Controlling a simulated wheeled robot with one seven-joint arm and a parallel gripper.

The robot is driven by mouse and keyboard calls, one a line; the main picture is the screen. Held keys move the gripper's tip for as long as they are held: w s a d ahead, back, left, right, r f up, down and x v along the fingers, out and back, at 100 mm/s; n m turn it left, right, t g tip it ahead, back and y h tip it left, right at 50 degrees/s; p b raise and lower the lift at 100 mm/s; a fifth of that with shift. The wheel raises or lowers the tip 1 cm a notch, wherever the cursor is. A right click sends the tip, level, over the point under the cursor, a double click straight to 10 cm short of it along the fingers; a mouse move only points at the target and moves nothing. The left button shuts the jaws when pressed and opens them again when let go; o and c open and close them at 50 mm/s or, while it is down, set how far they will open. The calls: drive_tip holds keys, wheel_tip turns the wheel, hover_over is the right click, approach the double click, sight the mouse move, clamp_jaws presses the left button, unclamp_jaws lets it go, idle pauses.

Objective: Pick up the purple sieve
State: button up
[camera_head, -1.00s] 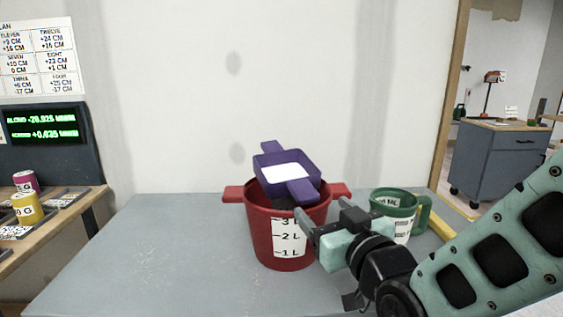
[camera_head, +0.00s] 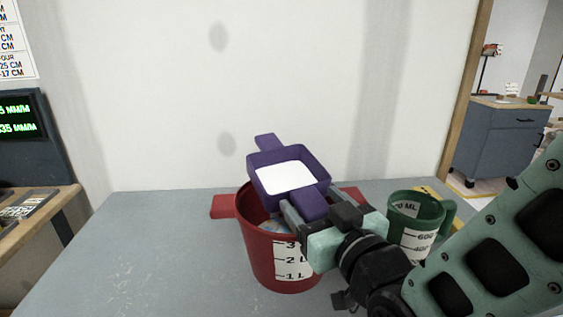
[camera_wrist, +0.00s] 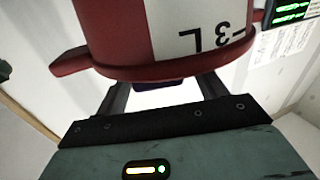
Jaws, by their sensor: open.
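The purple sieve (camera_head: 290,172), with a white inside, sits tilted over the top of the red bucket (camera_head: 268,250). One handle points to the back left and the other to the front right. My gripper (camera_head: 318,214) is open at the near handle, its fingers appearing to lie on either side of it; contact cannot be told. In the wrist view, a purple sliver of the sieve (camera_wrist: 158,85) shows between the open fingers of my gripper (camera_wrist: 162,95), below the red bucket's rim (camera_wrist: 175,70). The rest of the sieve is hidden there.
A green measuring cup (camera_head: 412,222) stands to the right of the bucket, close to my arm. The grey table (camera_head: 150,255) is clear on the left. A wall (camera_head: 300,90) rises behind it.

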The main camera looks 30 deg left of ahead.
drive_tip(key=c, duration=1.2)
drive_tip(key=shift+o, duration=0.2)
drive_tip(key=shift+r, duration=0.2)
